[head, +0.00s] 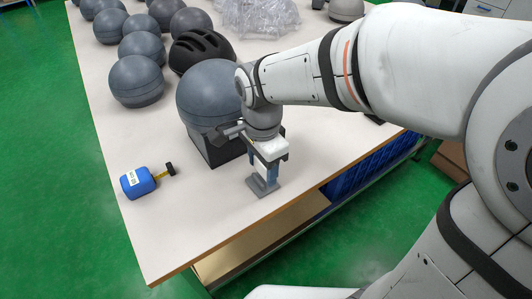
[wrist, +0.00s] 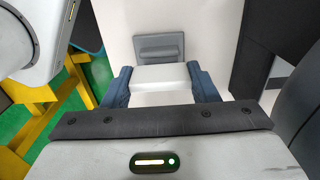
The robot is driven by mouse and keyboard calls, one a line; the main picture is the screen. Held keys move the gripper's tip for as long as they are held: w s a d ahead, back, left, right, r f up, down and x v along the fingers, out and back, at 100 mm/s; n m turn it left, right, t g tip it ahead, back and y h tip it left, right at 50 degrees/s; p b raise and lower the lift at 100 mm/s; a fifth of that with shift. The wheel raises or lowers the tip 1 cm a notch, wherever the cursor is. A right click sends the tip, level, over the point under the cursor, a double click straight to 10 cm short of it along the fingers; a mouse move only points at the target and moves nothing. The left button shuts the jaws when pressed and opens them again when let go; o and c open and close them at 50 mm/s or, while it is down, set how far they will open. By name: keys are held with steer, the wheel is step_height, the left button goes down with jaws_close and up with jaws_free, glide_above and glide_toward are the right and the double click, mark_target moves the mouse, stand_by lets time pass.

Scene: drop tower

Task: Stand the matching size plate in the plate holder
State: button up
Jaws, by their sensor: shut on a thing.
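My gripper (wrist: 160,85) is shut on a white plate (wrist: 161,77), which shows between the two blue-grey fingers in the wrist view. In the head view my gripper (head: 268,170) points down near the table's front edge, right over the small grey plate holder (head: 263,188). The holder also shows just beyond the plate in the wrist view (wrist: 159,46). The fingers hide most of the plate in the head view. I cannot tell whether its lower edge is in the holder or above it.
A grey ball on a dark block (head: 213,150) stands close behind my gripper. A blue object with a yellow stem (head: 138,182) lies at left. A black helmet (head: 200,50), several grey balls and clear plastic (head: 260,17) are farther back. The white tabletop (head: 200,215) is clear at front left.

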steer(key=shift+f+b, duration=0.85)
steer(key=shift+f, duration=0.45)
stand_by(0.9)
steer(key=o, duration=1.1)
steer(key=shift+r, duration=0.1)
step_height(320, 180, up, 8)
steer(key=shift+f+p, duration=0.2)
steer(key=shift+p, duration=0.85)
